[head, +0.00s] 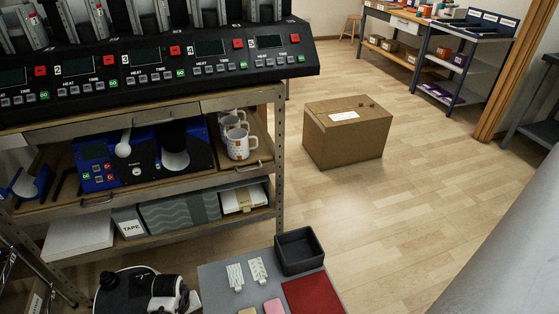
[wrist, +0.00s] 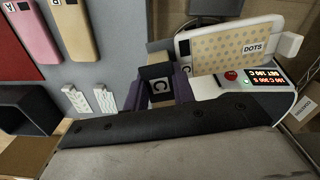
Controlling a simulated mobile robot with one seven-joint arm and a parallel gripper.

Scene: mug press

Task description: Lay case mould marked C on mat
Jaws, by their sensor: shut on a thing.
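My gripper (wrist: 161,93) shows only in the wrist view, where its two dark purple fingers are shut on the case mould marked C (wrist: 158,72). The mould is a tan block with a dark label bearing a white C, between the fingers. The red mat (head: 315,293) lies on the grey table at the bottom of the head view. A strip of it shows at the left edge of the wrist view (wrist: 10,48). The held mould is apart from the mat. I cannot tell its height above the surface below.
A pink mould (wrist: 36,30) and a tan mould (wrist: 80,28) lie beside the mat. Two white patterned pieces (head: 258,270) and a black open bin (head: 299,252) are on the grey table (head: 215,285). A white machine with a lit display (wrist: 266,84) and a DOTS-labelled panel (wrist: 225,48) stands right of my gripper.

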